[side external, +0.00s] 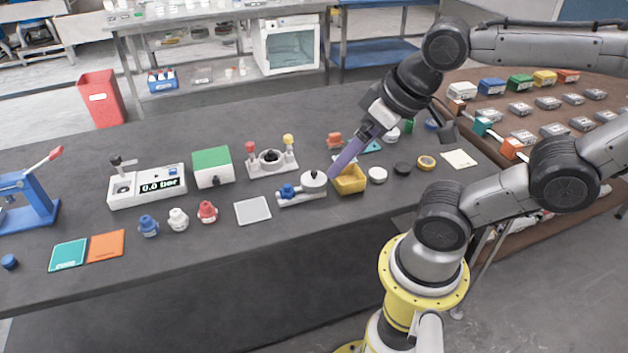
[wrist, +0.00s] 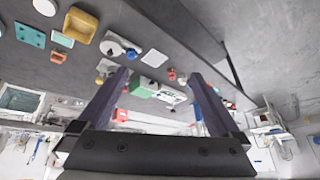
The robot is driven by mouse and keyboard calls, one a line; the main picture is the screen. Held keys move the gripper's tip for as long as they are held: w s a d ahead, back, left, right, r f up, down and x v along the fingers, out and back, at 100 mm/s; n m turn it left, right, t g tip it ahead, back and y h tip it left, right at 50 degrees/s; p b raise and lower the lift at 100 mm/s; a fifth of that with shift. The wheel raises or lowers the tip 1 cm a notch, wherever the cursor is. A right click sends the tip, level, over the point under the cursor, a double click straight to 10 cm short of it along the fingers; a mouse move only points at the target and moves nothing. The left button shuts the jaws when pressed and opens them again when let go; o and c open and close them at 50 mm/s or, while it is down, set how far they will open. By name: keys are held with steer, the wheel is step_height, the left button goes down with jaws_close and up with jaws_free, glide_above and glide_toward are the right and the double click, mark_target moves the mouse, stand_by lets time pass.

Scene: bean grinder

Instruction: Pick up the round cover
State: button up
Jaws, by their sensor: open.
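A white unit with a blue knob (side external: 290,190) stands at the front middle of the dark table. On its right end sits a round white part with a small black knob, which looks like the round cover (side external: 314,183). In the wrist view the round cover (wrist: 112,48) is at the upper left, outside the space between the fingers. My gripper (side external: 333,174) has long purple fingers slanting down, with the tips just right of the cover in the side view. In the wrist view my gripper (wrist: 158,73) is open, with nothing between its fingers.
A yellow bin (side external: 350,180) stands close to the right of the cover, by my fingertips. A stand with red and yellow knobs (side external: 271,160) and a green-topped box (side external: 212,167) are behind. A grey square plate (side external: 252,210) lies to the left.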

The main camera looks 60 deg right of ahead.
steer(key=w+d+r+m, duration=0.2)
steer(key=w+r+m, duration=0.1)
steer(key=w+m, duration=0.25)
steer(key=m+g, duration=0.6)
steer(key=m, duration=0.5)
glide_above(314, 172)
step_height(314, 172, down, 11)
steer(key=shift+n, duration=0.25)
step_height(314, 172, down, 8)
steer(key=shift+w+d+r, duration=0.1)
steer(key=shift+w, duration=0.05)
steer(key=shift+s+f, duration=0.2)
steer(key=shift+f, duration=2.4)
steer(key=c, duration=1.3)
steer(key=shift+o, duration=0.2)
steer(key=shift+r, duration=0.15)
